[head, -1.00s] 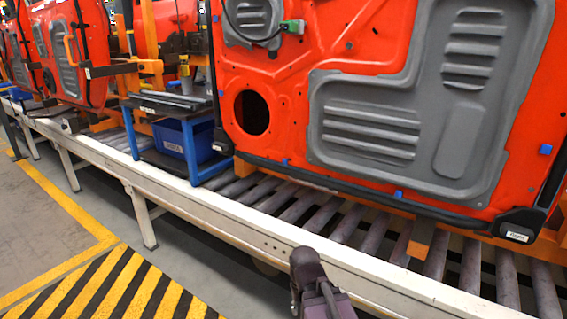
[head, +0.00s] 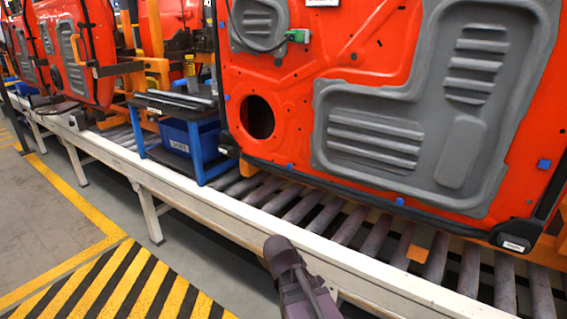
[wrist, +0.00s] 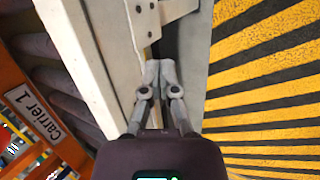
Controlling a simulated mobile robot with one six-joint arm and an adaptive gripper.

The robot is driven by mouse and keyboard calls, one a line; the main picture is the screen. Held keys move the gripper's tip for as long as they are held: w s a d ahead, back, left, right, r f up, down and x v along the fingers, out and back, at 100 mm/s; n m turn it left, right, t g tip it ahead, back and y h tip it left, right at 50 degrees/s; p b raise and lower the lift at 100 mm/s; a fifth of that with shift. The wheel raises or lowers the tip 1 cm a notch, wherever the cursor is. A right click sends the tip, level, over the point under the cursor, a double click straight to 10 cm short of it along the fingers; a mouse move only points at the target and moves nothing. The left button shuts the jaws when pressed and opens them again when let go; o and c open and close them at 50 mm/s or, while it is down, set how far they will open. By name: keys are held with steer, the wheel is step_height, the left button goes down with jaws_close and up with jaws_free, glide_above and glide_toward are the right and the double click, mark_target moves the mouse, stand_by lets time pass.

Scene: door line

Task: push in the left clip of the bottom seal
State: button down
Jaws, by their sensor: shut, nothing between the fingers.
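The bottom seal (head: 365,192) is a black strip along the lower edge of the orange-red door (head: 300,110). Small blue tabs show just above it: a left one (head: 290,166) and a right one (head: 399,200). I cannot tell from here how deep either sits. My gripper (wrist: 158,70) is shut and empty in the wrist view, its tips over the pale conveyor rail. The seal and its tabs are not in that view. In the head view a dark part of my arm stands in front of the rail, below and apart from the seal; the fingertips cannot be made out there.
The conveyor's pale side rail (head: 225,212) runs between me and the door, with rollers (head: 345,227) behind it. A blue stand with a blue bin (head: 190,140) is left of the door. Striped floor (head: 125,285) lies at front left. A "Carrier 1" label (wrist: 33,112) shows.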

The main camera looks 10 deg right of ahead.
mark_target(287, 165)
steer(key=w+a+r+n+t+h+p, duration=0.2)
steer(key=w+a+r+n+t+p, duration=0.1)
steer(key=r+n, duration=0.3)
steer(key=w+a+r+n+t+h+p, duration=0.3)
steer(key=a+r+n+t, duration=0.1)
steer(key=r, duration=0.7)
steer(key=w+a+r+n+t+h+p, duration=0.2)
steer(key=a+r+n, duration=0.3)
steer(key=r+n, duration=0.4)
steer(key=shift+w+a+r+t+p, duration=0.15)
steer(key=shift+w+a+t+p, duration=0.25)
steer(key=shift+w+t+p, duration=0.4)
steer(key=shift+w+d, duration=0.1)
steer(key=shift+w, duration=0.05)
steer(key=x, duration=1.3)
steer(key=shift+w+d+r, duration=0.2)
steer(key=shift+d, duration=0.1)
steer(key=shift+w, duration=0.1)
steer(key=shift+x, duration=1.15)
steer(key=shift+r, duration=0.15)
